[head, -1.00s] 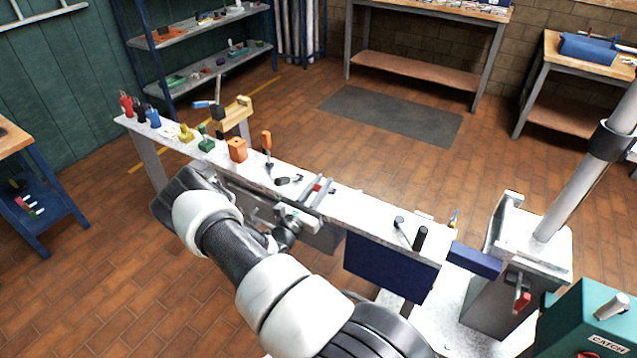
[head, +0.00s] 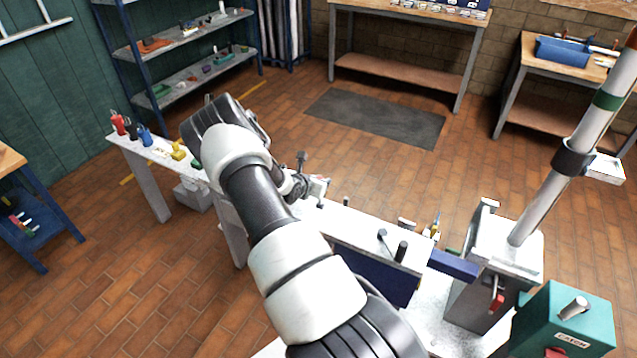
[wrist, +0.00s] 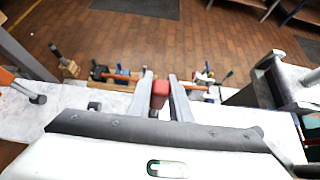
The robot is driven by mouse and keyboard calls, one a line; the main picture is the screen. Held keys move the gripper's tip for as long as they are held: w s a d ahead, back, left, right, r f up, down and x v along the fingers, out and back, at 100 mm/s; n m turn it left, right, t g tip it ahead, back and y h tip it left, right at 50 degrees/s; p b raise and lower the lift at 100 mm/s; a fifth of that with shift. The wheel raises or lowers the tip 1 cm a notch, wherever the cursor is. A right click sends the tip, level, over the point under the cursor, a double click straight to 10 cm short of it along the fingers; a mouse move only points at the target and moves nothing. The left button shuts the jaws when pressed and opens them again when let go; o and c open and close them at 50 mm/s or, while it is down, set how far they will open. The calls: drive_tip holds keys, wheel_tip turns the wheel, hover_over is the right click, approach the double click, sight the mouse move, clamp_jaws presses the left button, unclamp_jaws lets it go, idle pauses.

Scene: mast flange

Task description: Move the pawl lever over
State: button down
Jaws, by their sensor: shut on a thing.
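My gripper (wrist: 162,98) is shut on a small red block (wrist: 160,92), which sits between its two grey fingers in the wrist view. In the head view my arm covers much of the bench's middle, and the gripper shows only partly, above the bench. A lever with a red grip (head: 497,300) is on the front of the grey mast housing (head: 470,290), to the right of and apart from my gripper. A teal box labelled CATCH (head: 590,300) has a grey lever (head: 571,307) on top. I cannot tell which lever is the pawl lever.
The white mast (head: 560,170) rises from the housing. A blue bar (head: 455,265) lies between bench and housing. Floor behind the bench is open, with a grey mat (head: 375,117).

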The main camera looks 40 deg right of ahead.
drive_tip(key=shift+w+d+f+y, duration=0.1)
drive_tip(key=shift+d+y, duration=0.1)
drive_tip(key=shift+y, duration=0.1)
idle(0.4)
drive_tip(key=c, duration=1.6)
unclamp_jaws()
drive_tip(key=shift+d, duration=0.1)
drive_tip(key=v, duration=1.7)
drive_tip(key=shift+w+r, duration=0.1)
drive_tip(key=shift+r, duration=0.1)
